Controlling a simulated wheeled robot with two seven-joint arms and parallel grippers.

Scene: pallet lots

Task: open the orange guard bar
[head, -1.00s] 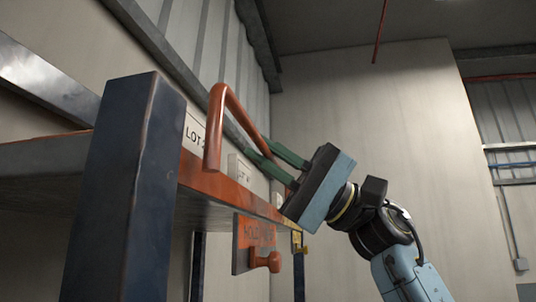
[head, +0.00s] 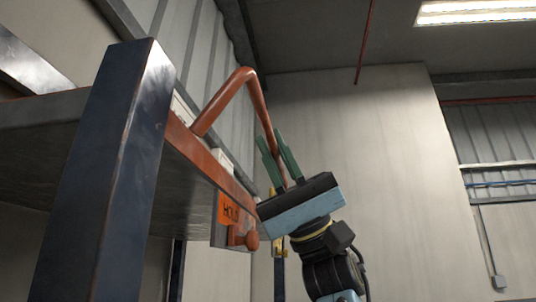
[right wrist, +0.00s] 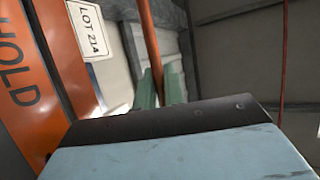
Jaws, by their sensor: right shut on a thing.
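The orange guard bar (head: 256,98) is a bent tube along the front edge of the shelf (head: 207,162) in the head view. Its near leg meets the orange edge, and the bar leans outward to the right. My right gripper (head: 273,145) is shut on its far part, fingers pointing up. In the right wrist view the bar (right wrist: 151,40) runs down between the green fingers (right wrist: 160,85). The bar's far end is hidden behind the gripper. My left gripper is not in view.
A dark blue post (head: 105,180) stands at the near left. A LOT 214 label (right wrist: 88,30) shows in the right wrist view. The space to the right is free.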

